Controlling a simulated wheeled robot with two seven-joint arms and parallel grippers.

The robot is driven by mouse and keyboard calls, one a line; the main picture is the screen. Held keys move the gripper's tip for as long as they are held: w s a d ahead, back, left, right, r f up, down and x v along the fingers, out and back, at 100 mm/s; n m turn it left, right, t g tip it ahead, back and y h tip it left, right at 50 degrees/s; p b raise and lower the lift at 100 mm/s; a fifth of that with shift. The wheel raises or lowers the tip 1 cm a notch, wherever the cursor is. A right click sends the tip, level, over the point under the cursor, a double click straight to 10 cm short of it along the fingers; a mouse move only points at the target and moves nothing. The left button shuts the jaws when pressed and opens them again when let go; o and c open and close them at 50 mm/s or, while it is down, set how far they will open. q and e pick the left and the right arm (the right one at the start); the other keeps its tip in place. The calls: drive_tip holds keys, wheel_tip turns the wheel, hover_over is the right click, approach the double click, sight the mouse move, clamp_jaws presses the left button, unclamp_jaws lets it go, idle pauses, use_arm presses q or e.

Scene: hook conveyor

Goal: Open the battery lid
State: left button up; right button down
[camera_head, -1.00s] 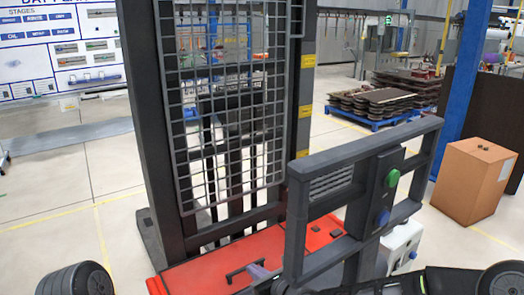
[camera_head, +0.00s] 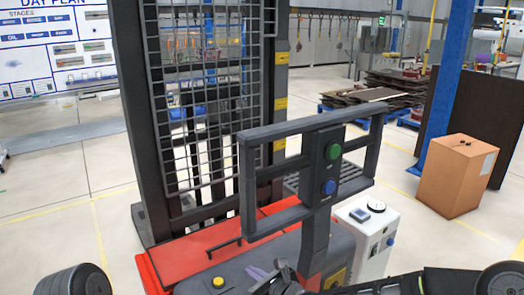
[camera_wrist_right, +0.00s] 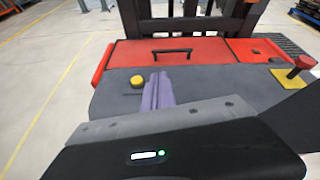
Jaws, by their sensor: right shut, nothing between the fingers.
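The battery lid (camera_head: 190,262) is a flat red cover on the lift truck, lying shut, with a dark bar handle (camera_head: 224,246) on top. In the right wrist view the lid (camera_wrist_right: 215,51) and its whole handle (camera_wrist_right: 172,51) show beyond the fingers. My right gripper (camera_head: 258,273) is shut and empty over the grey truck body, on the near side of the handle and apart from it. Its purple fingers (camera_wrist_right: 157,83) point towards the lid in the wrist view. My left gripper is outside the views.
A dark mast with a mesh guard (camera_head: 205,95) stands behind the lid. A grey control frame with green and blue buttons (camera_head: 320,165) rises right of it. A yellow button (camera_head: 218,282) sits on the truck body. A cardboard box (camera_head: 458,175) stands right. Floor at left is clear.

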drive_tip(key=s+d+f+n+g+h, duration=0.1)
drive_tip(key=s+d+f+n+g, duration=0.15)
drive_tip(key=s+f+n, duration=0.65)
drive_tip(key=s+d+f+n+g, duration=0.1)
drive_tip(key=s+f+n+g, duration=0.3)
drive_tip(key=s+f+n, duration=0.5)
drive_tip(key=s+d+f+n+g+h, duration=0.1)
drive_tip(key=s+d+f+n+g, duration=0.1)
drive_tip(key=s+f, duration=0.3)
drive_tip(key=s+d+f+n+g+h, duration=0.1)
drive_tip(key=s+d+f+n, duration=0.3)
drive_tip(key=s, duration=0.6)
wheel_tip(320, 180, down, 3)
drive_tip(key=shift+s+d+r+n+g, duration=0.2)
drive_tip(key=shift+s+d+n+g, duration=0.1)
drive_tip(key=shift+n+g, duration=0.35)
